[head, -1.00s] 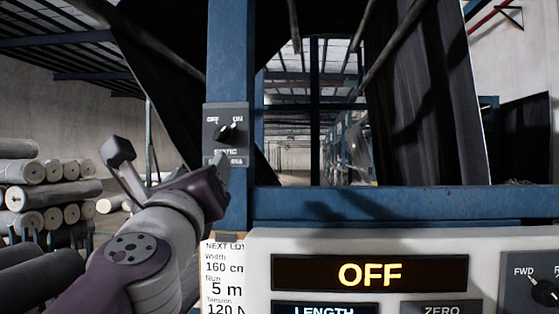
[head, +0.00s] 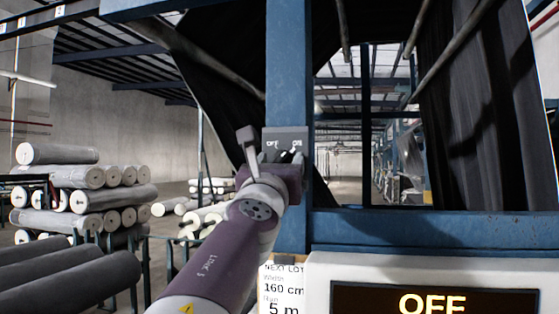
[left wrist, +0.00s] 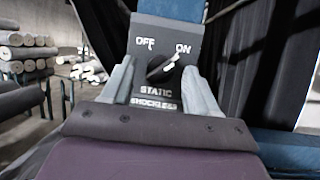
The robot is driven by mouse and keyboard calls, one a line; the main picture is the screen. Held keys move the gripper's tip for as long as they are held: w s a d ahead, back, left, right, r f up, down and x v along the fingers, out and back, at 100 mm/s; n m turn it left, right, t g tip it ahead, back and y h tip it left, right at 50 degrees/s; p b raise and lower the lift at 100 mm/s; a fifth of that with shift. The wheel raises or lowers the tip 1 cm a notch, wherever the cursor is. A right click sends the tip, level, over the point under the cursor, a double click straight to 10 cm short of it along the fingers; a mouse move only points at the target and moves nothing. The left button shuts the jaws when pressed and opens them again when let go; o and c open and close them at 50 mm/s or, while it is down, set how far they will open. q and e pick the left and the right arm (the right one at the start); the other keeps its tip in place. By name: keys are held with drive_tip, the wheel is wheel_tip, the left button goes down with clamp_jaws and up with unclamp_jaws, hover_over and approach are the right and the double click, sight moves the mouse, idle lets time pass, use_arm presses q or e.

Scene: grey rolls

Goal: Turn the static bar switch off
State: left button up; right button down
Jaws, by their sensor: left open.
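The static bar switch is a dark round knob with a pale pointer (left wrist: 163,69) on a grey plate (left wrist: 140,29) marked OFF at left, ON at right and STATIC below. Its pointer leans up and right, toward ON. In the head view the plate (head: 287,134) is fixed to a blue post, its lower part hidden by my gripper. My left gripper (head: 275,156) is open in front of the plate. In the left wrist view its fingers (left wrist: 158,66) stand on either side of the knob; I cannot tell whether they touch it.
The blue post (head: 289,65) belongs to a machine frame with dark cloth (head: 475,110) at right. A white panel (head: 318,270) with a display reading OFF (head: 433,303) and a paper lot card (head: 281,290) are below. Stacked grey rolls (head: 85,198) lie at left.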

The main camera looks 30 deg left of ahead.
use_arm(q)
drive_tip(key=shift+w, duration=0.1)
drive_tip(key=shift+c, duration=0.8)
drive_tip(key=c, duration=0.8)
drive_tip(key=shift+c, duration=0.2)
